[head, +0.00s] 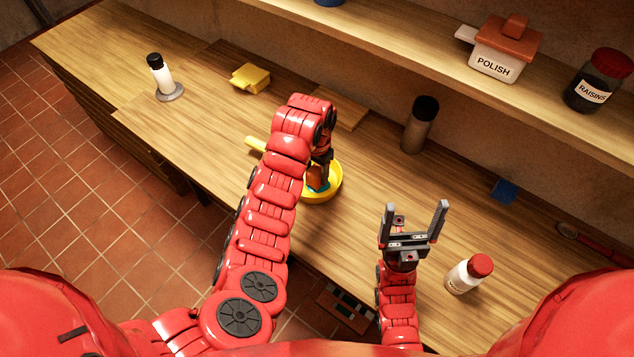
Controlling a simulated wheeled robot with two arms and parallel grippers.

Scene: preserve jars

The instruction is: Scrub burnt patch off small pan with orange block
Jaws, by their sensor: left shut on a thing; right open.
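The small yellow pan (337,187) stands on the wooden counter, its handle (256,144) pointing to the upper left. Some teal shows inside the pan. My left gripper (320,168) points down into the pan and is shut on the orange block (315,181). My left arm covers part of the pan, and I cannot see a burnt patch. Whether the block touches the pan's floor is unclear. My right gripper (414,222) is open and empty, right of the pan.
A white bottle with a red cap (467,275) stands right of my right gripper. A dark-capped grey jar (419,125), a blue block (503,191) and a yellow block (250,78) are further back. A white shaker (160,74) stands far left. The shelf holds a polish box (496,62) and raisins jar (592,88).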

